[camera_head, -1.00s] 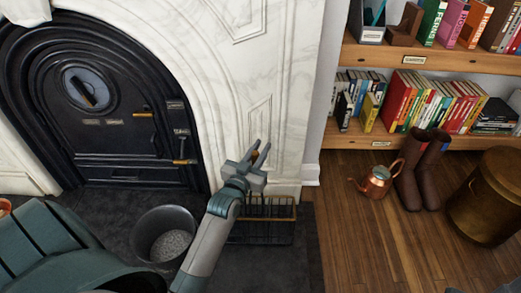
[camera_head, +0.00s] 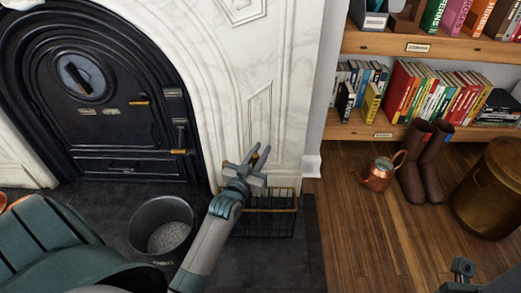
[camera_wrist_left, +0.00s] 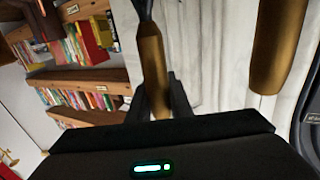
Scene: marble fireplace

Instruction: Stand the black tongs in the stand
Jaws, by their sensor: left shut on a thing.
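My left gripper (camera_head: 254,166) is shut on a brass-coloured handle, taken to be part of the black tongs. In the left wrist view the handle (camera_wrist_left: 153,70) runs between the fingers, with dark metal at its upper end. A second brass-coloured handle (camera_wrist_left: 280,45) hangs apart at the right; I cannot tell whether the two are joined. In the head view two short prongs (camera_head: 262,156) stick up at the gripper. The stand (camera_head: 283,228), a black wire rack with a brass-coloured rail, is on the dark hearth below and behind the gripper. My right gripper (camera_head: 462,268) shows partly at bottom right.
A grey bucket (camera_head: 140,238) stands on the hearth left of my left arm. The black fireplace door (camera_head: 130,160) and marble surround (camera_head: 230,110) are behind. A copper kettle (camera_head: 378,177), brown boots (camera_head: 412,170) and a brass bin (camera_head: 490,190) stand right. Floor between is clear.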

